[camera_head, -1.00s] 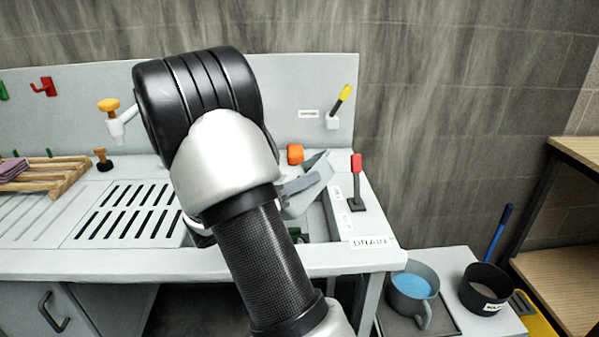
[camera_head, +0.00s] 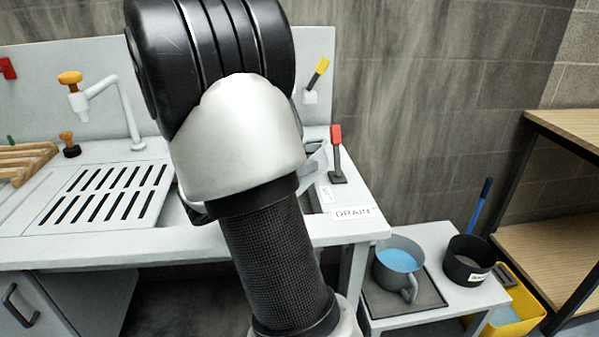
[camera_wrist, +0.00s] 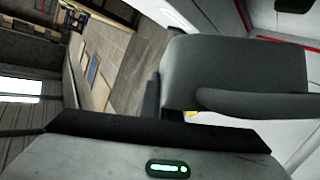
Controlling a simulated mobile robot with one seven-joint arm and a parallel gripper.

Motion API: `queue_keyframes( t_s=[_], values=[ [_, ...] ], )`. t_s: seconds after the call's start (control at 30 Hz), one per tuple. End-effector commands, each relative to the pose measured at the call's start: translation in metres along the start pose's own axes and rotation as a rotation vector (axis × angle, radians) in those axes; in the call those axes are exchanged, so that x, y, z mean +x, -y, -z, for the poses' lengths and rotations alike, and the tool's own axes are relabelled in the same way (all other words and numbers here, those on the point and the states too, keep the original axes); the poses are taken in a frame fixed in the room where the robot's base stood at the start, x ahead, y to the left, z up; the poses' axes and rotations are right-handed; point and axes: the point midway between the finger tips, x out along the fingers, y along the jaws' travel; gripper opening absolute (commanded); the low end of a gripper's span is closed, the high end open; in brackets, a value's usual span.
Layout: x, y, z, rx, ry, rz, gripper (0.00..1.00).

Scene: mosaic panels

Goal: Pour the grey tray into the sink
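A pale grey angled piece (camera_head: 314,158), which looks like part of the grey tray, shows just right of my arm over the sink area. Most of it is hidden behind the arm. The sink (camera_head: 308,202) is at the right end of the counter, and only a sliver of its opening shows. My gripper is hidden behind my arm in the head view. In the wrist view my gripper (camera_wrist: 228,98) shows only in part, with a large dark grey shape close in front. I cannot tell whether that shape is a finger or the tray, or whether the gripper is shut.
A slotted drainboard (camera_head: 105,195) and a white faucet (camera_head: 130,115) are left of my arm. A red-handled lever (camera_head: 336,152) stands by the DRAIN label (camera_head: 353,213). A grey mug of blue liquid (camera_head: 400,268) and a black pot (camera_head: 468,262) stand on a low side table.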

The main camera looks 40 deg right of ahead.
Motion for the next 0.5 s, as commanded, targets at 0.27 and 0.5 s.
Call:
queue_keyframes(
  t_s=[0.27, 0.5],
  values=[
    [0.008, -0.005, -0.014, 0.056, 0.032, 0.017, 0.0],
    [0.013, -0.015, -0.01, 0.111, 0.063, 0.034, 0.0]
  ],
)
